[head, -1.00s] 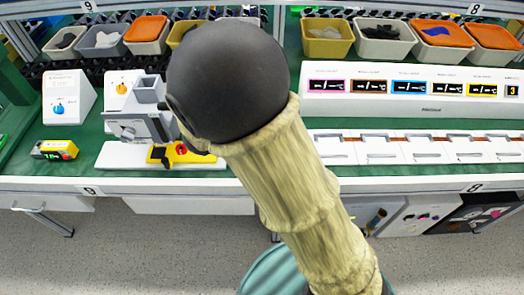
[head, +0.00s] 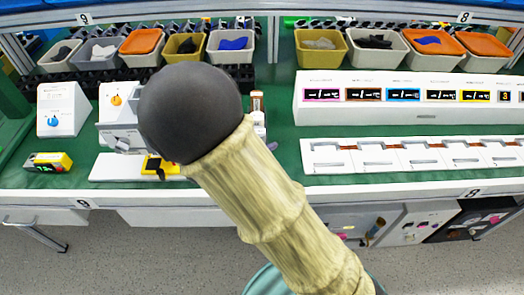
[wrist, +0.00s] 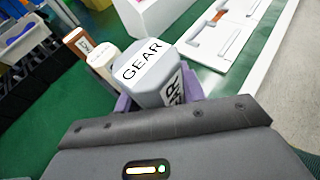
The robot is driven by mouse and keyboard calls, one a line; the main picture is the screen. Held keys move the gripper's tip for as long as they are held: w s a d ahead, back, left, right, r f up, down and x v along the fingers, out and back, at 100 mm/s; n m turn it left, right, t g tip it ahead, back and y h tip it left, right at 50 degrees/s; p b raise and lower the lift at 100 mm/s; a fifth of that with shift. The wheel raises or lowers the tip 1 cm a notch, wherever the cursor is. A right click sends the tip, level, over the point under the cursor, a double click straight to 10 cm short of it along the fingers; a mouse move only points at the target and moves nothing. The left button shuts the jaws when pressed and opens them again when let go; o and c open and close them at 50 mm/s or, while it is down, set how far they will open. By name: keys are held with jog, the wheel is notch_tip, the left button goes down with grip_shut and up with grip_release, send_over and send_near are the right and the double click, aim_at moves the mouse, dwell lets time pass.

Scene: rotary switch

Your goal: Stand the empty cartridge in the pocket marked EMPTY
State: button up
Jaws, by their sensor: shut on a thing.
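In the wrist view my gripper (wrist: 158,94) has its purple fingers closed around a light grey, faceted block (wrist: 150,62) labelled GEAR on its top and side. It looks like a cartridge; whether it is empty cannot be told. Beside it to the left are a white piece (wrist: 104,60) and an orange-brown, white-labelled piece (wrist: 76,41), both apart from the purple fingers. In the head view my arm hides most of the gripper and the held block. An orange-and-white upright piece (head: 257,103) shows just right of my arm. I cannot make out a pocket marked EMPTY.
A grey-white machine (head: 120,138) stands on the green bench left of my arm. A small yellow-black device (head: 48,162) lies further left. Bins line the back.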

jog(key=shift+f+b, duration=0.35)
jog(key=shift+f, duration=1.55)
jog(key=shift+f, duration=0.1)
jog(key=o, duration=1.1)
jog(key=shift+a+r, duration=0.1)
jog(key=shift+r, duration=0.1)
jog(key=p+v, duration=0.1)
jog(key=v, duration=1.1)
jog(key=shift+f, duration=0.1)
